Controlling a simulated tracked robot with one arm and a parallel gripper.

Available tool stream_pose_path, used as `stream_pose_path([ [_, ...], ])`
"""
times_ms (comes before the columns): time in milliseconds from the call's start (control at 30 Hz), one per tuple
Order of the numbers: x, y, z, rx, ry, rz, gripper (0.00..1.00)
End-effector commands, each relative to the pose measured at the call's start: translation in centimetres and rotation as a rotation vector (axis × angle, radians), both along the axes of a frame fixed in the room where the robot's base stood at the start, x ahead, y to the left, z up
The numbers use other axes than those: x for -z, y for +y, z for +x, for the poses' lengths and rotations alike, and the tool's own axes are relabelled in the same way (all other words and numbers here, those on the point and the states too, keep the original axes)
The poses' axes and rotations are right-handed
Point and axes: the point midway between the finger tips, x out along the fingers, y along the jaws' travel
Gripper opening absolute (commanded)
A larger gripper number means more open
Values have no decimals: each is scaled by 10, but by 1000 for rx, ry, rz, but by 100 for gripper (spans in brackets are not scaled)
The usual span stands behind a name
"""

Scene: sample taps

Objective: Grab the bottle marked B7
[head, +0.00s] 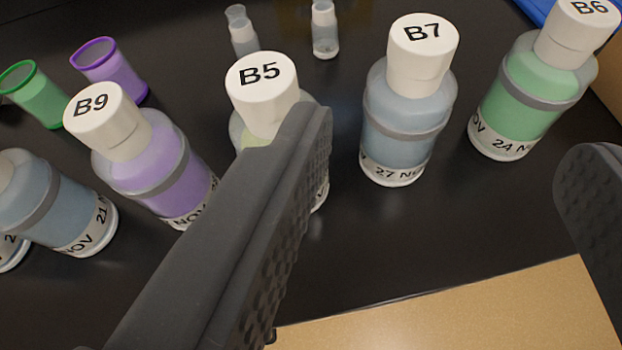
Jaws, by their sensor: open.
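The bottle marked B7 (404,115) stands upright on the black bench top, with a white cap, blue-grey contents, a grey band and a label reading "27 NO". My gripper (450,135) is open and empty. Its left finger (265,215) covers much of the bottle marked B5 (262,90). Its right finger (592,215) is at the right edge. In the picture, B7 stands between the two fingers, beyond the opening, and no finger appears to touch it.
Green bottle B6 (530,100) stands close right of B7. Purple bottle B9 (150,160) and a blue-grey bottle (60,205) stand left. Two small clear vials (325,32) and green and purple cups (110,70) are behind. The bench's front edge (430,297) is near, with tan surface below.

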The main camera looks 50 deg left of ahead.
Motion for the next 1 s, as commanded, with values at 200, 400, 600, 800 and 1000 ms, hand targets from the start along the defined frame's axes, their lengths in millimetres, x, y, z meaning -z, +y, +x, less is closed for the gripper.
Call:
stream_pose_path([
  [200, 8, 10, 16, -4, -2, 0, 59],
  [400, 21, 23, 41, -3, -1, 1, 59],
  [600, 32, 34, 64, -1, 0, 0, 59],
  [800, 35, 38, 72, 0, -3, -1, 59],
  [1000, 47, 48, 89, 2, -3, -2, 59],
])
